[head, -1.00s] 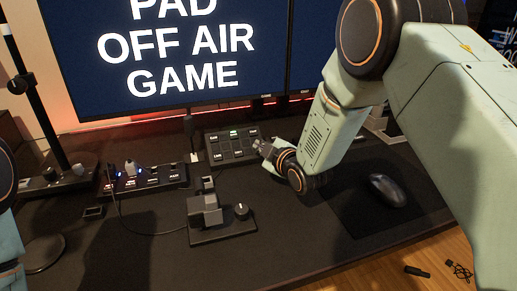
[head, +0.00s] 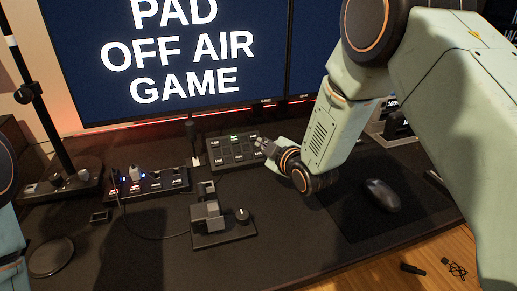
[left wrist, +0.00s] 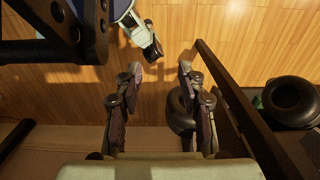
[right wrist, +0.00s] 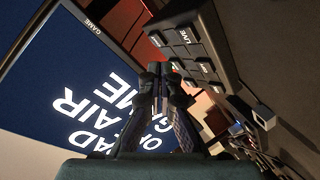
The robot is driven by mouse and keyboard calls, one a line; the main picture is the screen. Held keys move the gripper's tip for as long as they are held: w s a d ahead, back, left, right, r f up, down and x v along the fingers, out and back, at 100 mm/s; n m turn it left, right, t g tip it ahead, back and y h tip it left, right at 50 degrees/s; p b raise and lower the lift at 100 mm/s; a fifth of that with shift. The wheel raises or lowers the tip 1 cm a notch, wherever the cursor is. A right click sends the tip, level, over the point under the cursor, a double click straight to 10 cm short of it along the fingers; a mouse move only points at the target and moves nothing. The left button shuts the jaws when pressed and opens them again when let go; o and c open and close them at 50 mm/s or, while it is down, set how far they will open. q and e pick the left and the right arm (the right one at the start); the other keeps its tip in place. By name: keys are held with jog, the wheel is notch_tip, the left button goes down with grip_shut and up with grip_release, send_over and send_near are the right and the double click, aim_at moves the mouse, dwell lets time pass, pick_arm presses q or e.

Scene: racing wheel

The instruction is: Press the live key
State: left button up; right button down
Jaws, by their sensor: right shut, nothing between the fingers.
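A dark key pad (head: 233,151) with two rows of keys stands below the monitor in the head view. In the right wrist view, a key labelled LIVE (right wrist: 184,36) is readable on the pad (right wrist: 212,48), which tilts across the upper right. My right gripper (head: 261,146) is shut and empty at the pad's right side. Its fingertips (right wrist: 158,72) show beside the pad in the right wrist view; contact cannot be told. My left gripper (left wrist: 160,70) is open and empty, with wooden floor beyond it.
The monitor (head: 180,50) behind reads PAD OFF AIR GAME. A switch strip (head: 153,184) lies left of the pad. A small block with a knob unit (head: 222,227) stands in front. A mouse (head: 381,195) rests on a mat to the right.

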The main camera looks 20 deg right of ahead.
jog(key=shift+s+r+p, duration=0.3)
jog(key=shift+r+p, duration=0.1)
jog(key=shift+r, duration=0.1)
jog(key=shift+s+r+p, duration=0.3)
jog(key=shift+r+p, duration=0.05)
jog(key=shift+r, duration=0.15)
